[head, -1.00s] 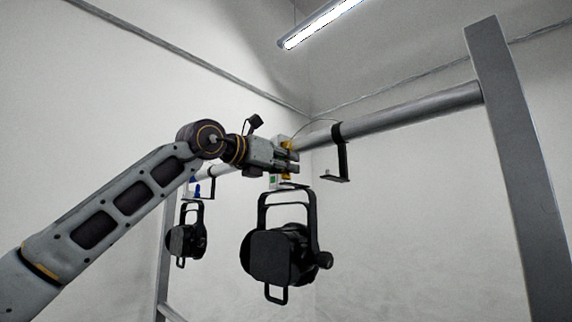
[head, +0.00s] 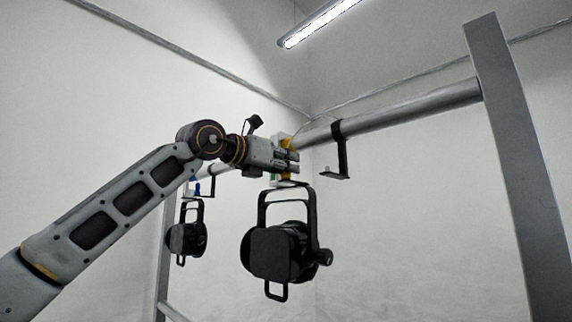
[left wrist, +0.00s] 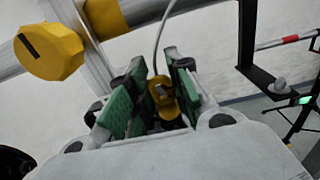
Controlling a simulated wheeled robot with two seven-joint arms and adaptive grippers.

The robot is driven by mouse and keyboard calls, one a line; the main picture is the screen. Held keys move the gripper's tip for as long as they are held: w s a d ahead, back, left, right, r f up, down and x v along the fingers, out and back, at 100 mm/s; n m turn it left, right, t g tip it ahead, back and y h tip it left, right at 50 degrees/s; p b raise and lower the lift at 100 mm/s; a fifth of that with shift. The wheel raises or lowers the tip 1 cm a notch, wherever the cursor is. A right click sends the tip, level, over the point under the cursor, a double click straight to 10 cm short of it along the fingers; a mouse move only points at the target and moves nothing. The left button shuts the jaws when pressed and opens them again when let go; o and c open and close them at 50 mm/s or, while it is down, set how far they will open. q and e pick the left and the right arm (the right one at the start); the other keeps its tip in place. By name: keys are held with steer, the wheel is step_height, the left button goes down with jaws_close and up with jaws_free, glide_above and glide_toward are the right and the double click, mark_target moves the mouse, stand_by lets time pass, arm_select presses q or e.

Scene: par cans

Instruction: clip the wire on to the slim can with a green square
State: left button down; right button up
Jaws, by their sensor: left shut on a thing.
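My left gripper (head: 287,160) is just below the overhead pipe. In the left wrist view its green-padded fingers (left wrist: 153,105) are shut on the yellow clip (left wrist: 163,95) of the wire. The thin pale wire (left wrist: 158,35) runs up from the clip. A black par can (head: 275,252) in a yoke hangs directly below the gripper. A small green patch shows by its mount, partly hidden by the gripper. Another black can (head: 187,239) hangs farther back on the left, with a blue mark above it. I cannot tell from these views which can is slimmer. My right gripper is not in view.
The grey pipe (head: 415,111) runs to a wide upright post (head: 520,160) at the right. An empty black hook bracket (head: 342,157) hangs from it, close right of the gripper. A yellow knob (left wrist: 50,50) is close in the left wrist view. Space right of the near can is clear.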

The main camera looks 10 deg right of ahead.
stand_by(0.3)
arm_select(q)
steer(key=c, duration=1.2)
jaws_free()
steer(key=shift+c, duration=0.2)
steer(key=shift+a, duration=0.1)
steer(key=v, duration=1.2)
steer(key=shift+f, duration=0.1)
